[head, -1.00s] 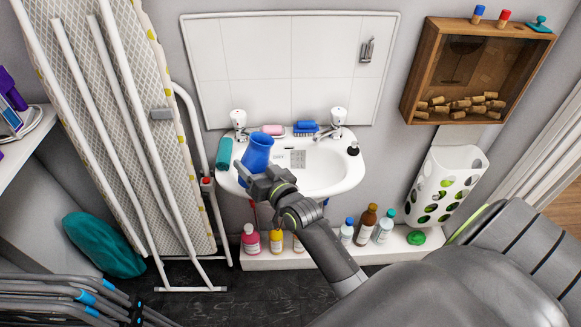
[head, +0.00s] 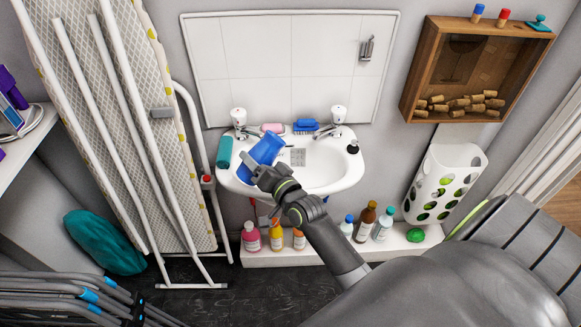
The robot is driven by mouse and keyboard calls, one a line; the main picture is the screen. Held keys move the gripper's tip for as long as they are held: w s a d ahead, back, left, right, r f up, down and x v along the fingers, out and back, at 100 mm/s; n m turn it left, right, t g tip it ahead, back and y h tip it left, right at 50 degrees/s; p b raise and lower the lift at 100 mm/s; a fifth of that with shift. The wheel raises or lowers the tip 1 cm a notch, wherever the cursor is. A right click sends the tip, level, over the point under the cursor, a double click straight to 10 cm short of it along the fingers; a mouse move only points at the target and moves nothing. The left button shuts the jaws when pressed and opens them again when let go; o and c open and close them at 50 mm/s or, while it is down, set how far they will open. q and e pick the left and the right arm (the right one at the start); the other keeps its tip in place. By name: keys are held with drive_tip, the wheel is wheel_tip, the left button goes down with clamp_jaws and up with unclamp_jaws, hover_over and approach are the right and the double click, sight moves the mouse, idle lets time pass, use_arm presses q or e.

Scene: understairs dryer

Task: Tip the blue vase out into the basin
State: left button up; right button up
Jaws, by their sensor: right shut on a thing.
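The blue vase (head: 265,149) is over the left part of the white basin (head: 335,178). It is tilted, its top leaning to the upper right toward the bowl. My right gripper (head: 254,169) is shut on the vase at its lower left end, and the gripper hides part of it. I cannot see whether anything is coming out of the vase. My left gripper is not in view.
Two taps (head: 337,117) stand on the basin's back edge, with a pink soap (head: 272,128) and a blue brush (head: 305,126) between them. A teal rolled cloth (head: 224,152) lies on the left rim and a dark stopper-like item (head: 353,147) on the right. Several bottles (head: 364,225) stand on the ledge below.

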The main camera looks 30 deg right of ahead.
drive_tip(key=shift+a+f+m, duration=0.15)
drive_tip(key=shift+m, duration=1.05)
drive_tip(key=shift+a+f+m, duration=0.1)
drive_tip(key=shift+a+m, duration=0.05)
drive_tip(key=shift+m, duration=1.05)
idle(0.6)
drive_tip(key=shift+d+f+m, duration=0.1)
drive_tip(key=shift+d+m, duration=0.55)
drive_tip(key=shift+m, duration=0.25)
idle(0.3)
drive_tip(key=shift+d+f+m+t, duration=0.15)
drive_tip(key=shift+m+t, duration=0.15)
drive_tip(key=shift+m, duration=0.5)
idle(0.9)
drive_tip(key=shift+d+r+m+p, duration=0.25)
drive_tip(key=shift+r+m+p, duration=0.3)
drive_tip(key=shift+m, duration=0.15)
idle(0.5)
drive_tip(key=shift+a+f+n+b, duration=0.15)
drive_tip(key=shift+f+n+b, duration=0.15)
drive_tip(key=shift+f+b, duration=0.4)
drive_tip(key=shift+a+r+n, duration=0.15)
drive_tip(key=shift+a+n, duration=0.05)
drive_tip(key=shift+n, duration=0.4)
drive_tip(key=shift+a+r+n, duration=0.15)
drive_tip(key=shift+n, duration=0.45)
drive_tip(key=shift+a+n, duration=0.4)
drive_tip(key=shift+n, duration=0.2)
